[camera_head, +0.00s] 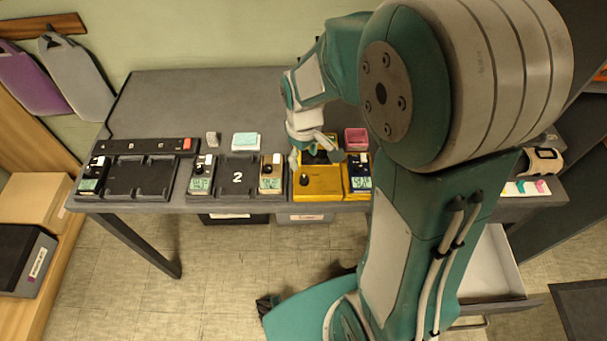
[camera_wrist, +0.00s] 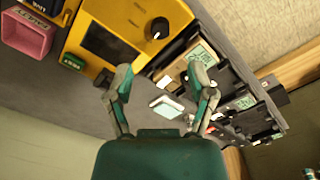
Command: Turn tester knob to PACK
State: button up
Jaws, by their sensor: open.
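The yellow tester (camera_head: 318,189) stands on the grey table, and its black knob (camera_head: 304,179) is on its front left part. In the wrist view the yellow tester (camera_wrist: 130,14) fills the upper left, with a dark screen and the black knob (camera_wrist: 160,27) with a pale pointer mark. I cannot read any label by the knob. My gripper (camera_head: 316,158) is open and empty above the back of the tester. In the wrist view my gripper (camera_wrist: 160,72) has its fingers spread, apart from the knob. The arm hides part of the tester in the head view.
Dark docks, one marked 2 (camera_head: 237,192), with small meters line the table left of the tester. A cyan pad (camera_head: 245,141) and a pink tray (camera_head: 356,138) lie behind. A dark meter (camera_head: 359,174) is close on the tester's right. The table's back left is clear.

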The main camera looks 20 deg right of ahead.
aim_at(304, 179)
notch_tip(304, 179, down, 8)
jog(key=shift+f, duration=0.25)
grip_shut()
